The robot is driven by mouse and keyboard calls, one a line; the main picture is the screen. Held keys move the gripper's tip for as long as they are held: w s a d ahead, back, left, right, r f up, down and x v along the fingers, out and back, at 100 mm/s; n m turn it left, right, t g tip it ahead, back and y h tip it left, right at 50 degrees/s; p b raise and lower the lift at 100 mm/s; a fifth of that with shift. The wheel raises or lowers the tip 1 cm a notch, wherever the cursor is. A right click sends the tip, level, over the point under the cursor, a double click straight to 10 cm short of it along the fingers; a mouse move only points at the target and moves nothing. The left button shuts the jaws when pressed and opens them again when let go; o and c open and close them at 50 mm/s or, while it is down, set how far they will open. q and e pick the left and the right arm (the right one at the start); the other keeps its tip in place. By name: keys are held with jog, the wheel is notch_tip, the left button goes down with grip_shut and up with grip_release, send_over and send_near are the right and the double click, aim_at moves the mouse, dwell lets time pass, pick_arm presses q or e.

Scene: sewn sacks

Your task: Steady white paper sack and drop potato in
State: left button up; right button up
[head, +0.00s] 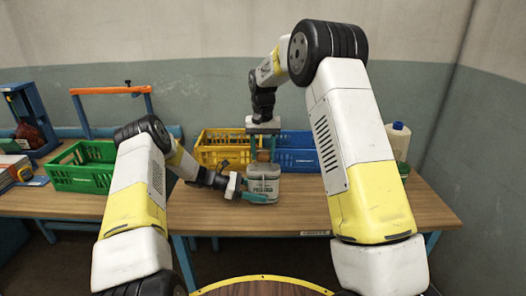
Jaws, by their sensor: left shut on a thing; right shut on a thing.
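The white paper sack (264,187) stands upright near the front edge of the wooden table, with dark print on its front. My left gripper (256,197) comes in from the left and is shut on the sack's left and front side, its teal fingers against the paper. My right gripper (263,157) points straight down just above the sack's mouth. The inside of the sack is hidden.
A yellow crate (222,147) and a blue crate (297,156) stand behind the sack. A green crate (84,176) is at the left, beside an orange-handled frame (110,91) and a blue machine (33,112). A white bottle (398,143) stands at the right.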

aim_at(263, 161)
jog(key=shift+f, duration=1.85)
jog(key=o, duration=1.2)
notch_tip(263, 161, up, 12)
jog(key=shift+f, duration=0.1)
pick_arm(q)
jog(key=o, duration=0.9)
